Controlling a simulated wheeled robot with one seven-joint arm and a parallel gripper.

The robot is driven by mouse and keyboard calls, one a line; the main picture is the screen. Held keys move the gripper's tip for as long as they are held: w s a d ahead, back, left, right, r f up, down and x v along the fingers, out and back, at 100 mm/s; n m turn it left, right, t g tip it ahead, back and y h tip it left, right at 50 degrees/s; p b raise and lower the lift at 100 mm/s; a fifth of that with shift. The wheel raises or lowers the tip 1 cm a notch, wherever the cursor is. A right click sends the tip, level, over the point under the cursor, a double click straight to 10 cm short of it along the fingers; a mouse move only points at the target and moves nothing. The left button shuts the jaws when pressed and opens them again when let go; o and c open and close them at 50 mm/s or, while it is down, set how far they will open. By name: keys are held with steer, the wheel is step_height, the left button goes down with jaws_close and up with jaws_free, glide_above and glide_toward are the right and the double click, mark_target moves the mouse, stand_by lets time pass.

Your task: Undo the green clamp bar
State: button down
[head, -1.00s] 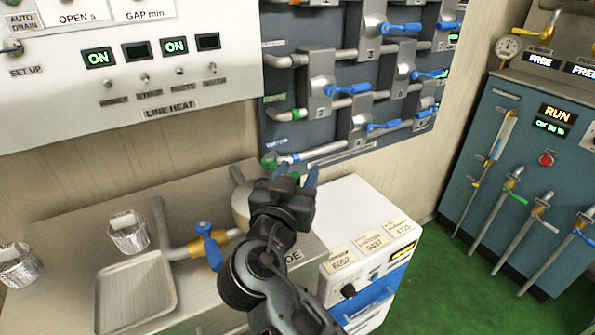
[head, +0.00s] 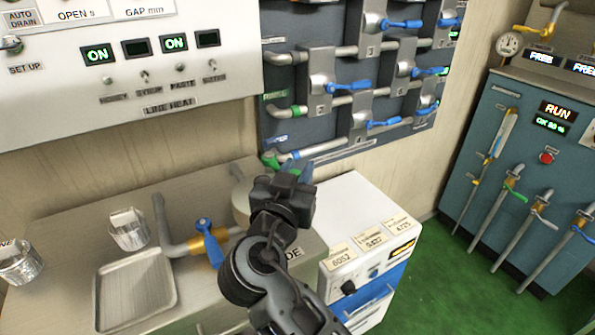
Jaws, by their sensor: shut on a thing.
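My gripper (head: 293,171) is low in front of the wall panel, above the right end of the steel bench. Most of this piece is hidden by the fingers and the dark wrist. Just behind and to the left, a pipe end with a green part (head: 270,159) runs up along the lower edge of the panel. I cannot tell whether the two green parts are joined.
The valve panel (head: 285,70) with several blue levers is close behind. The steel bench (head: 90,225) carries a tray (head: 137,290), metal cups and a blue-handled tap (head: 207,240). A white cabinet (head: 350,215) stands right of my arm. Open green floor (head: 430,280) lies farther right.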

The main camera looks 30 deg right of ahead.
steer(key=w+d+n+t+y+p, duration=0.3)
steer(key=w+d+n+t+y, duration=0.1)
steer(key=w+d+n+y, duration=0.2)
steer(key=shift+w+d+t+y, duration=0.4)
steer(key=shift+w+d+y, duration=0.4)
steer(key=shift+y, duration=0.6)
stand_by(0.4)
stand_by(0.9)
stand_by(1.0)
steer(key=c, duration=1)
jaws_free()
steer(key=shift+w+a, duration=0.1)
steer(key=shift+a, duration=0.05)
steer(key=shift+o, duration=0.2)
